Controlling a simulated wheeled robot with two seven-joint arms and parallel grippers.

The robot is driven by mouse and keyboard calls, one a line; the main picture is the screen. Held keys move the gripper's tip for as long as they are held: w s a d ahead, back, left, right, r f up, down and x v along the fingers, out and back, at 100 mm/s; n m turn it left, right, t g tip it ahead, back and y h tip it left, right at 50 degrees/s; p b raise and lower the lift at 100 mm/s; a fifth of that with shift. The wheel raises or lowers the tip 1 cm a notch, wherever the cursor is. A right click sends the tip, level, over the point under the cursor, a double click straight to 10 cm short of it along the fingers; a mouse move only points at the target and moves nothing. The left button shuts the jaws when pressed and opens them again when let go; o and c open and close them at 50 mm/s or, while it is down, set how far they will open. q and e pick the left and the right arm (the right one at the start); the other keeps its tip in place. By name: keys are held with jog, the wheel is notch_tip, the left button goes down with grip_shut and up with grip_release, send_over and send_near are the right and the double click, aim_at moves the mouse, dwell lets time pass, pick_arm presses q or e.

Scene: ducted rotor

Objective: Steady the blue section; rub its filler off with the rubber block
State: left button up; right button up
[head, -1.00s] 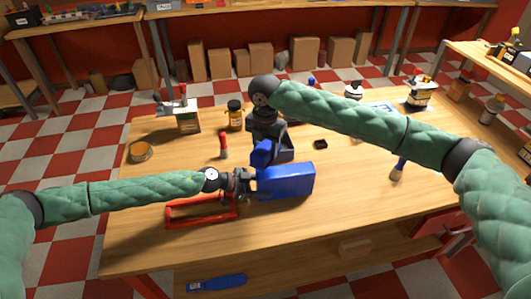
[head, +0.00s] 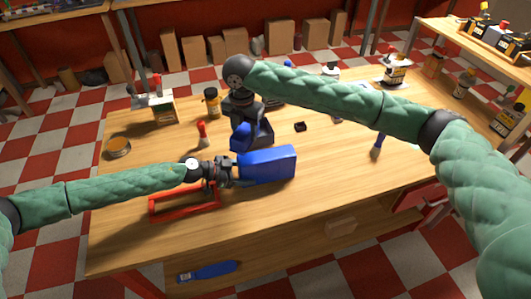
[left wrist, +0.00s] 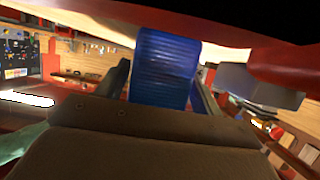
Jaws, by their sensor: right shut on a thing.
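The blue section (head: 270,166) lies near the middle of the wooden table in the head view. It also shows in the left wrist view (left wrist: 163,68) as a ribbed blue surface between my fingers. My left gripper (head: 226,171) is at its left end and looks shut on it. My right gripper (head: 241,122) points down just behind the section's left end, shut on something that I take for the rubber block. A smaller blue shape (head: 240,137) is just below it; I cannot tell whether it is the block or part of the section. The filler cannot be made out.
A red frame (head: 185,203) lies under my left forearm. A black stand (head: 262,133) is beside my right gripper. A red-topped tube (head: 202,134), a round tin (head: 118,147) and a small black block (head: 300,127) stand around. The table's right front is clear.

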pick_arm(q)
jog(key=shift+o, duration=1.1)
jog(key=shift+a+r, duration=0.1)
jog(key=v, duration=1.1)
jog(key=shift+s+a, duration=0.15)
jog(key=shift+a, duration=0.25)
jog(key=shift+a, duration=0.1)
pick_arm(e)
jog(key=shift+a, duration=0.15)
